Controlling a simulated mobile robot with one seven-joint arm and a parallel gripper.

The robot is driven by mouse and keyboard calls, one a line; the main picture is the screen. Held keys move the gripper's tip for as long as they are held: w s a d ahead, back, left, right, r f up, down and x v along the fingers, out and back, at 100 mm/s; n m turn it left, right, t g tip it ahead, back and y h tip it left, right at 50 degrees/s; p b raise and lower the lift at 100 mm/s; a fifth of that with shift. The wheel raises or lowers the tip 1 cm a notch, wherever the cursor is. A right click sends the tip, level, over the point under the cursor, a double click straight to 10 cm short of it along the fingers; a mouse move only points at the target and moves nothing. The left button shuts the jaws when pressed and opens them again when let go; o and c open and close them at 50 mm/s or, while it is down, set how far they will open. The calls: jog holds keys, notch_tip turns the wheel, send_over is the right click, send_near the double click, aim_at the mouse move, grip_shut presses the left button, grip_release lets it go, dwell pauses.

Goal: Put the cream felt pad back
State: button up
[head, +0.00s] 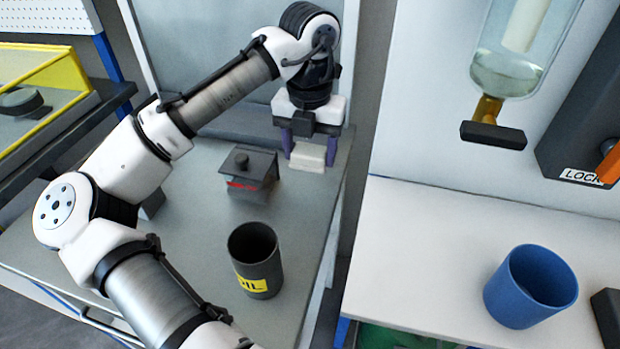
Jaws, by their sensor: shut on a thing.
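My gripper (310,145) points down at the back right of the grey bench (190,255). Its two purple fingers are shut on the cream felt pad (308,157), a pale block between the fingertips. The pad is at or just above the bench top; I cannot tell whether it touches. A dark box with a knobbed lid (248,172) and a red strip on its front stands just left of the pad, apart from it.
A dark cup with a yellow label (256,262) stands nearer on the bench. A white counter (420,240) to the right holds a blue cup (530,287). Above it hang a clear vessel (508,75) and a dark unit marked LOCK (580,130). A yellow-framed case (50,75) is at left.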

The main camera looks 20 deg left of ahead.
aim_at(309, 150)
notch_tip(309, 150, down, 7)
jog(key=shift+f, duration=0.15)
jog(key=shift+f, duration=0.15)
jog(key=o, duration=0.9)
jog(key=shift+o, duration=0.2)
notch_tip(309, 150, up, 12)
jog(key=shift+r, duration=0.2)
jog(key=shift+f, duration=0.1)
